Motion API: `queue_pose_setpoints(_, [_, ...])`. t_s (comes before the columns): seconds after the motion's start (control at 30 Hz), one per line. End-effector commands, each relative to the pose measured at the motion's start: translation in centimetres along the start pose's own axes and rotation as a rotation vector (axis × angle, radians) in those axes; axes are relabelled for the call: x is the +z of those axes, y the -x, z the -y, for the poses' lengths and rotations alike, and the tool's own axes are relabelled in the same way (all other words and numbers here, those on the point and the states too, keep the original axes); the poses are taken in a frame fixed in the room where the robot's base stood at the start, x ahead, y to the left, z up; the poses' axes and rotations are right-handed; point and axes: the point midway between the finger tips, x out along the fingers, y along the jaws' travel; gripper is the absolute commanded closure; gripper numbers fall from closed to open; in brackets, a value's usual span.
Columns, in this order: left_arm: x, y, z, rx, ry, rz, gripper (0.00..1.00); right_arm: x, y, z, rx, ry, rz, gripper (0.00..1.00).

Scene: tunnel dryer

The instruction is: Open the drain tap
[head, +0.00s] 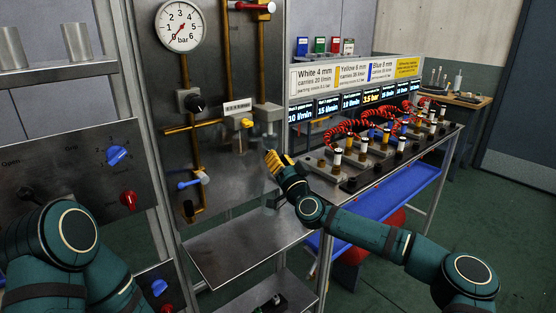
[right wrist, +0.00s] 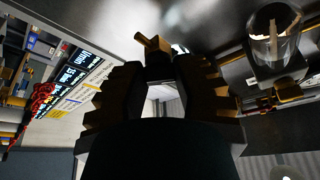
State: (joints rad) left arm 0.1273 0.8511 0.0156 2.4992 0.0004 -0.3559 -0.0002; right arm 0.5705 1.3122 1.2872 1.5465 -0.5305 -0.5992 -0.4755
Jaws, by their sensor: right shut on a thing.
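My right gripper (head: 278,164) has yellow-edged fingers and sits just below and in front of the steel panel's fittings. In the right wrist view its fingers (right wrist: 158,75) close on a small dark piece with a brass crossbar, which looks like the drain tap (right wrist: 152,44). The tap's turn position is unclear. In the head view the gripper hides this piece. A clear bowl (head: 268,127) hangs above the gripper; in the right wrist view a clear bowl (right wrist: 272,38) with brass parts inside stands to the right. My left arm is at lower left, its gripper out of frame.
The pressure gauge (head: 179,26), a blue-handled valve (head: 190,183) and brass pipes are on the panel left of the gripper. A steel shelf (head: 225,245) lies below. A bench with red coiled hoses (head: 350,130) stands close on the right.

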Motion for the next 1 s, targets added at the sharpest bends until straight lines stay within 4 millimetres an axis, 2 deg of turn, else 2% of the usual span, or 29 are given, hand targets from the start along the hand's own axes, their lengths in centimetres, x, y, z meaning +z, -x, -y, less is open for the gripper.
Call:
queue_pose_setpoints(0.63, [-0.01, 0.02, -0.01, 0.000, 0.000, 0.000, 1.00, -0.27, -0.09, 0.12, 0.023, -0.057, -0.005, 1.00])
queue_pose_setpoints(0.67, [-0.01, 0.02, -0.01, 0.000, 0.000, 0.000, 1.00, -0.27, -0.09, 0.11, 0.023, -0.057, -0.005, 0.61])
queue_pose_setpoints(0.7, [-0.01, 0.02, -0.01, 0.000, 0.000, 0.000, 1.00, -0.27, -0.09, 0.11, 0.023, -0.057, -0.005, 0.47])
queue_pose_setpoints(0.73, [-0.01, 0.02, -0.01, 0.000, 0.000, 0.000, 1.00, -0.25, -0.09, 0.11, 0.023, -0.057, -0.005, 0.39])
queue_pose_setpoints(1.0, [-0.01, 0.02, -0.01, 0.000, 0.000, 0.000, 1.00, -0.12, -0.04, 0.07, 0.023, -0.057, -0.002, 0.39])
